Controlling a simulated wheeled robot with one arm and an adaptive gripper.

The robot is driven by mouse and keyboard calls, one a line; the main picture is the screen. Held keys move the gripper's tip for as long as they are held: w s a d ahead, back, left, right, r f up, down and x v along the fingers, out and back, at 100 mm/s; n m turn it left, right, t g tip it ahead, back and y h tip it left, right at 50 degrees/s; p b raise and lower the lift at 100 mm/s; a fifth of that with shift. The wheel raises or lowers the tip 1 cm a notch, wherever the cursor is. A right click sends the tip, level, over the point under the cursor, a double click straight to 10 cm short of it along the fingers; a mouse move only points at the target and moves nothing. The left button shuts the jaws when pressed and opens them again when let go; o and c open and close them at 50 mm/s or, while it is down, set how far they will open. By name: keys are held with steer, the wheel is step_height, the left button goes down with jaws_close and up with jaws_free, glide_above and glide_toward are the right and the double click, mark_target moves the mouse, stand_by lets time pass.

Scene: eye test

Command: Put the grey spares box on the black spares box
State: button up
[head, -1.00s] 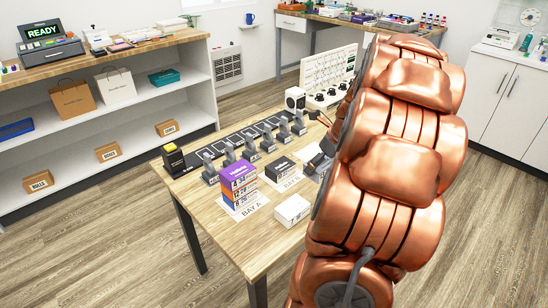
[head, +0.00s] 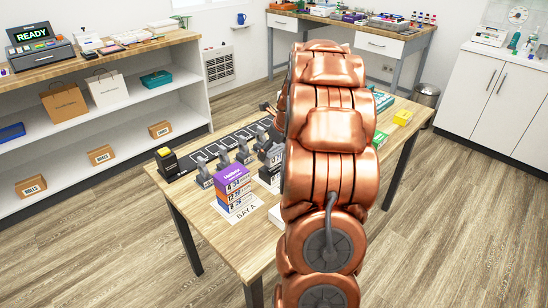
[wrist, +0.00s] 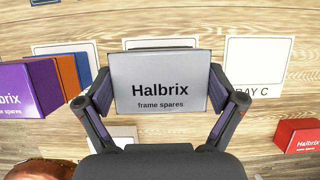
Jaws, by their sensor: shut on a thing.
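In the wrist view, a grey box (wrist: 160,80) marked "Halbrix frame spares" sits between the two fingers of my gripper (wrist: 157,97), which is shut on it. A pale mat (wrist: 132,44) and a thin dark edge show just behind the grey box; what lies under the box is hidden. In the head view, a dark box (head: 268,177), apparently the black spares box, shows partly beside my arm, to the right of the stack.
A stack with a purple box (head: 232,176) on top stands on the BAY A mat (head: 246,212); it also shows in the wrist view (wrist: 32,88). The BAY C mat (wrist: 259,62) looks bare. A red box (wrist: 299,135) lies to the right. A white box (head: 276,213) is partly hidden.

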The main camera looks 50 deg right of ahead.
steer(key=shift+f, duration=1.6)
steer(key=shift+s+f, duration=0.1)
steer(key=o, duration=0.9)
steer(key=shift+c, duration=0.2)
steer(key=shift+f, duration=0.1)
